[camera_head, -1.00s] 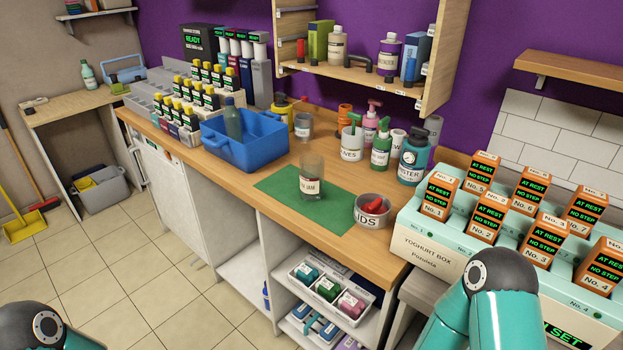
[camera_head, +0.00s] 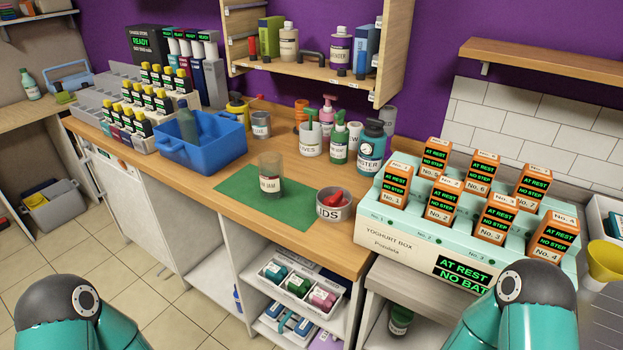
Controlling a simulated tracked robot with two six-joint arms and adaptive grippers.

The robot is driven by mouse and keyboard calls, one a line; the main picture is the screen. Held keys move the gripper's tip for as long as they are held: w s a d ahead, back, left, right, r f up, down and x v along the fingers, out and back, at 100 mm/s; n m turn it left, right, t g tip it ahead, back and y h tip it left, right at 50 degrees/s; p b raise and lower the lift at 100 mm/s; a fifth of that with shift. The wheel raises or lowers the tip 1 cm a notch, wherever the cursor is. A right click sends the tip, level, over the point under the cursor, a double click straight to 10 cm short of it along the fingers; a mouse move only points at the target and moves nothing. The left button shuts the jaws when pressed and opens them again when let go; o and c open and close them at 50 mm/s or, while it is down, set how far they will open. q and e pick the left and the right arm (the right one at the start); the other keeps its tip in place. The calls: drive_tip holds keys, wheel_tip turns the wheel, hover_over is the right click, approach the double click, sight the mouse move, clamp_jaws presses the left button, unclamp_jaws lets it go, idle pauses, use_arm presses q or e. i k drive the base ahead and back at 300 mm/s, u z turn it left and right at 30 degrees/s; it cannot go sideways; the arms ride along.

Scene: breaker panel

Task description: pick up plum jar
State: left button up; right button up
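A clear, brownish glass jar (camera_head: 270,175) stands upright on a green mat (camera_head: 236,207) on the wooden worktop. Its white label seems to end in "JAM"; the first word is too small to read, so I cannot tell that it is plum. No other jar is clearly marked plum. Teal links of my two arms show at the bottom left and bottom right edges. Neither gripper is in view, and nothing of mine is near the jar.
A grey tub (camera_head: 333,203) with red things stands right of the mat, near the front edge. A blue crate (camera_head: 208,152) stands left behind. Pump bottles (camera_head: 338,145) stand behind. A mint yoghurt box (camera_head: 400,234) with orange units is right. The mat around the jar is clear.

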sight(272, 176)
drive_tip(key=u, duration=1.1)
drive_tip(key=i, duration=0.15)
drive_tip(key=z, duration=2.65)
drive_tip(key=i, duration=0.2)
drive_tip(key=z, duration=1.3)
drive_tip(key=k, duration=2.3)
drive_tip(key=u, duration=1.2)
drive_tip(key=i, duration=1.05)
drive_tip(key=u, duration=0.05)
